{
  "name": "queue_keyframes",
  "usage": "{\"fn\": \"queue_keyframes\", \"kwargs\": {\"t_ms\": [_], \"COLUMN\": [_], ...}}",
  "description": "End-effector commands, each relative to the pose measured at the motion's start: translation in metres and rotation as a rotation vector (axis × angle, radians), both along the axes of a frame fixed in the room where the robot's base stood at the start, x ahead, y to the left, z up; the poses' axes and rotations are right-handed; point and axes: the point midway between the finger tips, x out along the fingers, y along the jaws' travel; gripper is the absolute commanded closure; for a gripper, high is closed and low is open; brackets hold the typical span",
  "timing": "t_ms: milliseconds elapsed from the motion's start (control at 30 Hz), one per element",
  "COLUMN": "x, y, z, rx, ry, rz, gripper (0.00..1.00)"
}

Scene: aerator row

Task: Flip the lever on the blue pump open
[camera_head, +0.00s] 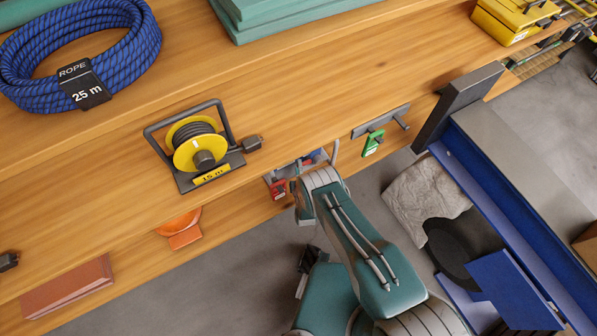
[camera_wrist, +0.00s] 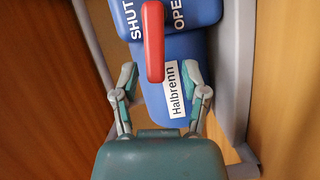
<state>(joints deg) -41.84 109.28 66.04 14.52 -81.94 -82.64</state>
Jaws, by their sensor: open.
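The blue pump (camera_wrist: 205,48) fills the upper middle of the wrist view, with a white "Halbrenn" label. Its red lever (camera_wrist: 154,45) runs up and down the picture, between the word SHUT on its left and OPEN on its right. My gripper (camera_wrist: 160,80) is open, its two fingers spread left and right below the lever's middle, with the lever's lower end between them in the picture. Whether they touch anything cannot be told. In the head view a bit of the blue pump (camera_head: 318,157) shows behind my arm, which hides the gripper.
Grey tubes (camera_wrist: 240,70) flank the pump. The wooden shelf edge holds a yellow cable reel (camera_head: 197,148), a blue rope coil (camera_head: 30,60) and a green part on a grey bracket (camera_head: 373,142). A blue metal frame (camera_head: 520,235) stands at the right. Grey floor shows below.

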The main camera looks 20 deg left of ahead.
Motion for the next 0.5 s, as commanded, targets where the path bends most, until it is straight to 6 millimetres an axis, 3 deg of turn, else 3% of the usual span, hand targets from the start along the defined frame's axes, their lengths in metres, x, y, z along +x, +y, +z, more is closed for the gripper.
{"fn": "queue_keyframes", "kwargs": {"t_ms": [167,500], "x": [-0.017,-0.08], "y": [-0.008,-0.038], "z": [0.0,0.003], "rx": [-0.002,-0.005], "ry": [0.002,0.004], "rz": [0.0,0.004], "gripper": [0.43,0.43]}}
